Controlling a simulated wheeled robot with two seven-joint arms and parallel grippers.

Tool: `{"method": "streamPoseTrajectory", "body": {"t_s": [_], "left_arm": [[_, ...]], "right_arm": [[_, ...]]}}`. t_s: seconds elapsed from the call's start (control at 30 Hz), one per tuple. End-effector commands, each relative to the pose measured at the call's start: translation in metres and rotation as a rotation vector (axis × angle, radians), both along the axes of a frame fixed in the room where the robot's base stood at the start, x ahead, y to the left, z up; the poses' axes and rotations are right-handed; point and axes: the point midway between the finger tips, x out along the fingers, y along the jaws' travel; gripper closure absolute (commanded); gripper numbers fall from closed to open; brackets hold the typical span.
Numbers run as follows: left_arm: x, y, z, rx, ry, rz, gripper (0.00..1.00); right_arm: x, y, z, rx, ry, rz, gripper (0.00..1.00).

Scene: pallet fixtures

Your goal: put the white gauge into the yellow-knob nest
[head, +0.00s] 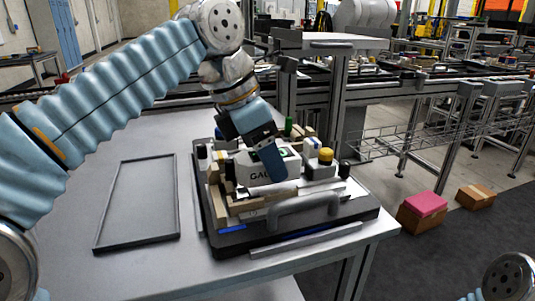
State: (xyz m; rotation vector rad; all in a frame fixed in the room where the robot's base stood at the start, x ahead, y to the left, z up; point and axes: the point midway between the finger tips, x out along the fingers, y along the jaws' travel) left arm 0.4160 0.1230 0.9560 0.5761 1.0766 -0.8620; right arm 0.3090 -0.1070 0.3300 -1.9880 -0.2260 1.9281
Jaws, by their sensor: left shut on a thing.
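The white gauge (247,174), with part of dark lettering showing, is in the middle of the dark pallet fixture (290,237). My left gripper (272,164) is shut on the gauge from above and hides part of its face. A yellow knob (326,155) tops a white block (319,171) just right of the gauge. Whether the gauge touches the surface below it cannot be told. My right gripper is out of view; only part of the right arm shows at the lower right.
The pallet has a grey front handle (303,207), a green post (288,126) at the back and several blocks around the gauge. An empty dark tray (137,243) lies left on the grey table (190,270). Boxes (422,212) stand on the floor at right.

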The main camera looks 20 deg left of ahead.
Motion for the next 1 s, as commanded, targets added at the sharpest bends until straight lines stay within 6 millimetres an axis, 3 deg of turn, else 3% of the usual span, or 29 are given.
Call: {"method": "streamPoseTrajectory", "body": {"t_s": [0.73, 0.77, 0.93, 1.0], "left_arm": [[0.000, 0.000, -0.019, 0.000, 0.000, 0.000, 0.75], [0.000, 0.000, -0.017, 0.000, 0.000, 0.000, 0.34], [0.000, 0.000, -0.017, 0.000, 0.000, 0.000, 0.09], [0.000, 0.000, -0.017, 0.000, 0.000, 0.000, 0.09]], "right_arm": [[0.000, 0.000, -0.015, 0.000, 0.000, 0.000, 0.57], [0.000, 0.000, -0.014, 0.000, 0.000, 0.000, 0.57], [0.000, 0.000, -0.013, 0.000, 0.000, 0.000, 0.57], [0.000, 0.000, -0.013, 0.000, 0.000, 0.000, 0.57]]}}
